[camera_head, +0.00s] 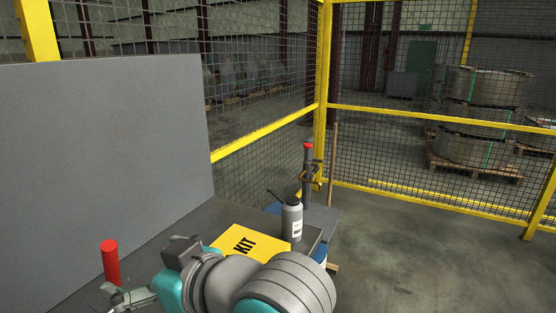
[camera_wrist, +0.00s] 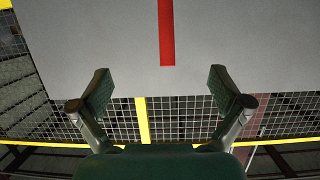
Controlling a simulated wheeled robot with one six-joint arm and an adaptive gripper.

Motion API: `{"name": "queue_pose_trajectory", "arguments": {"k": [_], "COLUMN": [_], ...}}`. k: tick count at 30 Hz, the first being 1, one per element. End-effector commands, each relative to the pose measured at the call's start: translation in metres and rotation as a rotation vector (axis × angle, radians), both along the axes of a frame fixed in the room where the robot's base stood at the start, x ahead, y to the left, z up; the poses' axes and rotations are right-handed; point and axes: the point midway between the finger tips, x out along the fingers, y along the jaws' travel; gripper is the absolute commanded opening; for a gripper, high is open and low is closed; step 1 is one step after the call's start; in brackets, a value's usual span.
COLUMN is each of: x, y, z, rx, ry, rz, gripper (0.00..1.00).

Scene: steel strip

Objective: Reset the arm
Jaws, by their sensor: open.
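My gripper (camera_wrist: 160,92) is open in the wrist view, its two dark fingers spread wide with nothing between them. A red bar (camera_wrist: 166,32) enters from the top edge of that view, past the fingertips and apart from them, against a grey panel. In the head view a red cylinder (camera_head: 110,262) stands upright at the lower left, by the grey panel. The end of my arm with the gripper (camera_head: 128,299) is just in front of and to the right of its base; its lower end is partly hidden.
A yellow KIT board (camera_head: 236,241) and a grey bottle (camera_head: 291,221) are on the dark table (camera_head: 189,226). The tall grey panel (camera_head: 105,170) stands at the left. Yellow-framed mesh fencing (camera_head: 323,70) is behind; open floor (camera_head: 420,262) lies at the right.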

Motion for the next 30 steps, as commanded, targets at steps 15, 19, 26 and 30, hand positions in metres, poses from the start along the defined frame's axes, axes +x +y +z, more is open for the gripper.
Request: {"name": "queue_pose_trajectory", "arguments": {"k": [15,19,26,30], "x": [0.041,0.040,0.025,0.008], "y": [-0.086,-0.116,-0.172,-0.207], "z": [-0.157,-0.195,-0.254,-0.286], "rx": [0.114,0.134,0.153,0.156], "ry": [0.129,0.144,0.153,0.149], "rz": [-0.324,-0.414,-0.568,-0.659], "gripper": [1.00,1.00,1.00,1.00]}}
